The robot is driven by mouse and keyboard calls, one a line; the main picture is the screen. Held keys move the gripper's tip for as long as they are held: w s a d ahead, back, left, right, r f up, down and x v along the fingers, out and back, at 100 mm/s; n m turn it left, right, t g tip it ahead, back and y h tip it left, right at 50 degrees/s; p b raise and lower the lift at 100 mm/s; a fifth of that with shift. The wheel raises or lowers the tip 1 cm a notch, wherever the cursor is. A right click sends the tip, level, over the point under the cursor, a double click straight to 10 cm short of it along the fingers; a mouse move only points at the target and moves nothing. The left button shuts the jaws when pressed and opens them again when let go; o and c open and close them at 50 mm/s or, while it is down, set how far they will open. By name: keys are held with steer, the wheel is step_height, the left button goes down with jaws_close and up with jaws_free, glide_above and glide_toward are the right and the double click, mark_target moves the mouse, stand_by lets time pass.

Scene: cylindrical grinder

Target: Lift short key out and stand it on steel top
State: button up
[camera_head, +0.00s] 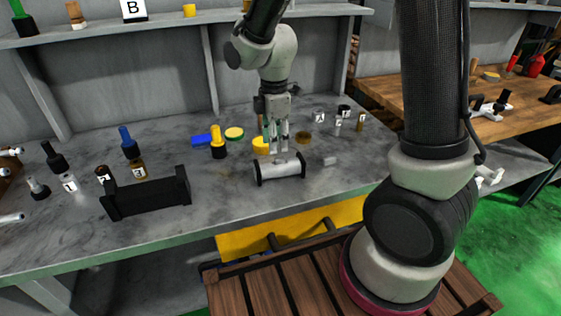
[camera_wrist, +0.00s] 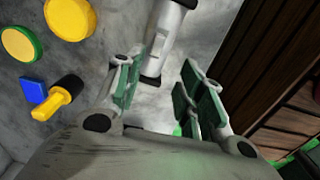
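A grey metal shaft (camera_head: 281,168) with black end pieces lies on the steel top (camera_head: 235,190) in the head view. The shaft also shows in the wrist view (camera_wrist: 167,32), with a narrow slot-like mark on its side. I cannot make out for certain a short key in it. My gripper (camera_head: 275,147) points down just behind and above the shaft. In the wrist view my gripper (camera_wrist: 160,88) has its green-padded fingers apart, with nothing seen between them but steel top and the shaft beyond.
A black cradle (camera_head: 148,196) stands at the left front. Yellow and green-rimmed discs (camera_head: 234,133), a blue block (camera_head: 201,140) and a yellow-black bottle (camera_head: 218,143) sit behind the shaft. Small labelled parts (camera_head: 338,124) stand at the right back. The steel top is clear right of the cradle.

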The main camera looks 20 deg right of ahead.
mark_target(280, 161)
steer(key=f, duration=0.6)
steer(key=shift+w+d+f, duration=0.15)
steer(key=shift+w+f, duration=0.2)
jaws_close()
